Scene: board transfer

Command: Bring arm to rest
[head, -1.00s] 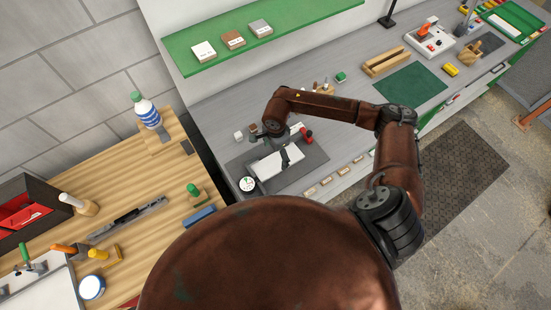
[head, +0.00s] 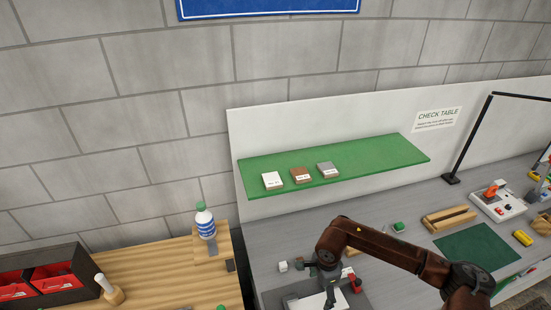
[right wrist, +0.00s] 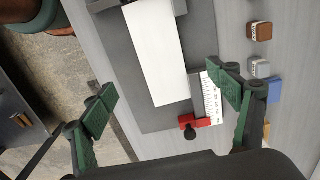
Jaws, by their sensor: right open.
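My right gripper (head: 328,292) is over the dark mat (right wrist: 128,112) on the grey bench, partly cut off by the bottom of the head view. In the right wrist view its two green-padded fingers (right wrist: 168,85) are spread wide with nothing between the pads. A white flat board (right wrist: 155,50) lies on the mat below it. A red stop with a black knob (right wrist: 194,123) and a ruler strip (right wrist: 212,97) are beside the board. My left gripper is in neither view.
Above the bench, a green shelf (head: 375,158) holds white, brown and grey blocks. A wooden table (head: 160,285) with a bottle (head: 205,222) is at left. Small blocks (right wrist: 259,67) lie near the gripper.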

